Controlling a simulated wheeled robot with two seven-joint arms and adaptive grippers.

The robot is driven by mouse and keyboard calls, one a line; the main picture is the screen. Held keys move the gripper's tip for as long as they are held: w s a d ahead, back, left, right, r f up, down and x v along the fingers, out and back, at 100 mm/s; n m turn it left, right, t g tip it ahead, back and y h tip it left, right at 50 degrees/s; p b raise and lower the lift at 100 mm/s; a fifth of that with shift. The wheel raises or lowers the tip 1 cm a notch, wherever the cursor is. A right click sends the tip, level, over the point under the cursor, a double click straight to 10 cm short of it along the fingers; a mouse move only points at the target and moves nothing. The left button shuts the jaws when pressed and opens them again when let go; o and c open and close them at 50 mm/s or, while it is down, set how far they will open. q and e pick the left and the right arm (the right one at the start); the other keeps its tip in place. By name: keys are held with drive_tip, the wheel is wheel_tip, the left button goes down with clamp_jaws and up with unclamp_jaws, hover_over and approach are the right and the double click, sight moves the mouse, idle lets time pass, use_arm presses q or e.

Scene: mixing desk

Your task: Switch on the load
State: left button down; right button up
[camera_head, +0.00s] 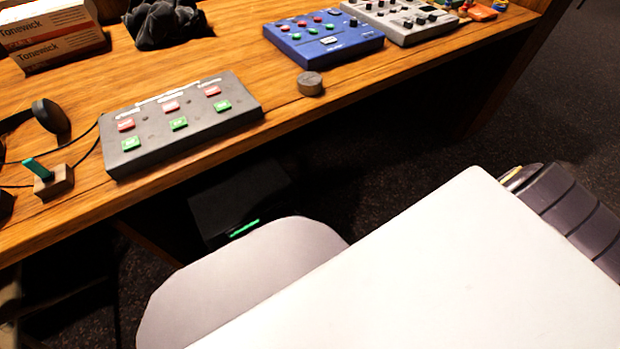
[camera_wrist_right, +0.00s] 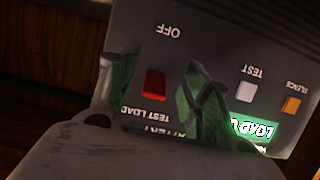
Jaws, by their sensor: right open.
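In the right wrist view, a dark panel (camera_wrist_right: 215,50) with upside-down lettering fills much of the picture. A red switch (camera_wrist_right: 153,84) sits on it between the words OFF and TEST LOAD. My left gripper does not show.
The wooden desk (camera_head: 285,105) holds a grey button box (camera_head: 150,145), a blue box (camera_head: 350,48), a grey mixer (camera_head: 405,18) and a round knob (camera_head: 310,83). The panel also carries a white TEST button (camera_wrist_right: 245,91) and an orange SILENCE button (camera_wrist_right: 291,104). The desk edge overhangs the dark box.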

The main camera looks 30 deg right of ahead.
use_arm(q)
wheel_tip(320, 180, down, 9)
drive_tip(key=b, duration=0.8)
drive_tip(key=shift+b, duration=0.3)
use_arm(e)
drive_tip(key=shift+w+f+t, duration=0.1)
drive_tip(key=shift+f+t, duration=0.45)
drive_tip(key=shift+t, duration=0.4)
drive_tip(key=shift+f+t, duration=0.55)
drive_tip(key=shift+t, duration=0.4)
use_arm(q)
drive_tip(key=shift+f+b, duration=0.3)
drive_tip(key=shift+b, duration=0.05)
